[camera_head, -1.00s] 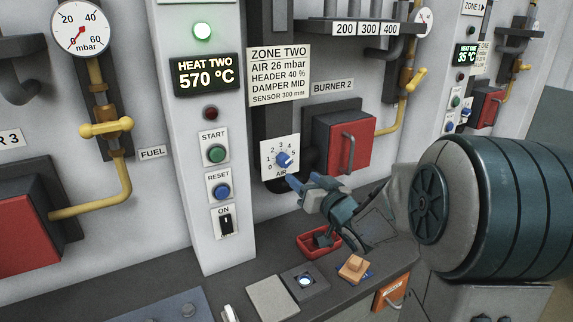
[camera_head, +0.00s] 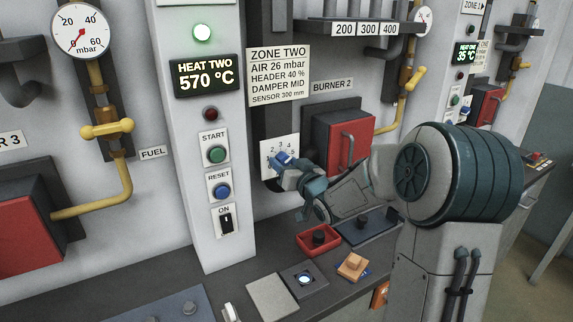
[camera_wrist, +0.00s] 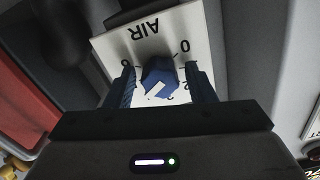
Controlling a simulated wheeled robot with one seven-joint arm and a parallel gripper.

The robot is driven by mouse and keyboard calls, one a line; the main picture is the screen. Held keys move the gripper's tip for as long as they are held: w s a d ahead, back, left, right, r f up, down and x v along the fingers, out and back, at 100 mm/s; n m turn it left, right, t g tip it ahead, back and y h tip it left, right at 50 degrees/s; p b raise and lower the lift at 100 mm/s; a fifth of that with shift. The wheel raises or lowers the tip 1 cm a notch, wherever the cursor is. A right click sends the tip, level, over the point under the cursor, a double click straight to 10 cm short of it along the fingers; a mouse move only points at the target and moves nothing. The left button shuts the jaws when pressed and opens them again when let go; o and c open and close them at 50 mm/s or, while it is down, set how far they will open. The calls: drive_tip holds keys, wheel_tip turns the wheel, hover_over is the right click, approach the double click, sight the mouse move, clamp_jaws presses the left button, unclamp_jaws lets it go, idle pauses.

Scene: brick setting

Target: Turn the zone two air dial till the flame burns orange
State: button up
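The zone two air dial is a white plate (camera_head: 268,146) marked 0 to 5, with a blue knob (camera_wrist: 158,76). In the wrist view the plate appears upside down, with the word AIR at the top. My gripper (camera_wrist: 161,72) is open, one finger on each side of the knob, with a visible gap to each. In the head view my gripper (camera_head: 284,161) covers the lower right of the dial, and the knob blends with the blue fingers. The zone two sign (camera_head: 278,75) is above. I see no flame that I can identify; the red burner 2 door (camera_head: 332,146) is shut.
A column (camera_head: 212,125) with HEAT TWO 570 °C and buttons stands left of the dial. Below, the bench holds a red tray (camera_head: 306,247), an orange block (camera_head: 353,265) and a black square with a bright blue-white window (camera_head: 304,280). A yellow pipe (camera_head: 400,100) runs right of the burner.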

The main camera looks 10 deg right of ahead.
drive_tip(key=c, duration=0.7)
drive_tip(key=shift+f+b, duration=0.1)
drive_tip(key=shift+b, duration=0.25)
drive_tip(key=n+b, duration=0.6)
drive_tip(key=b, duration=0.2)
drive_tip(key=shift+d+n, duration=0.15)
drive_tip(key=shift+n, duration=0.15)
drive_tip(key=shift+b, duration=0.35)
drive_tip(key=o, duration=1)
